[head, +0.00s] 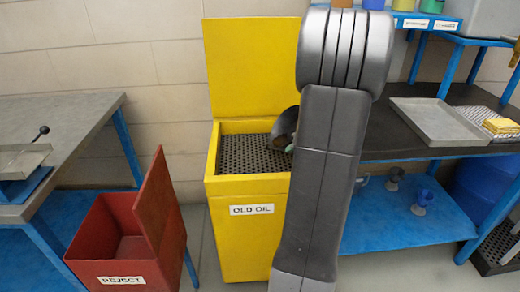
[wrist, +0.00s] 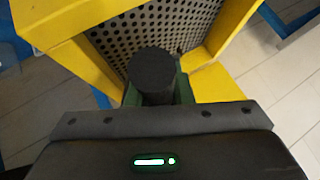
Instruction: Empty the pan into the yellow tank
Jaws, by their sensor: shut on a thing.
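The yellow tank (head: 245,240), labelled OLD OIL, stands in the middle of the head view with its lid up. A perforated dark plate (head: 240,152) lies inside its rim. A grey rounded thing, apparently the pan (head: 285,122), shows tilted over the plate, partly hidden behind my arm. In the wrist view my gripper (wrist: 155,94) has green fingers shut on a black round handle (wrist: 152,66), seen end-on above the tank's plate (wrist: 195,30). The pan's bowl is not clear in the wrist view, and its contents cannot be told.
A red REJECT bin (head: 120,240) with a raised lid stands left of the tank, by a grey bench (head: 60,130). On the right, a dark bench (head: 385,140) holds a metal tray (head: 440,122) and yellow cloths (head: 500,126).

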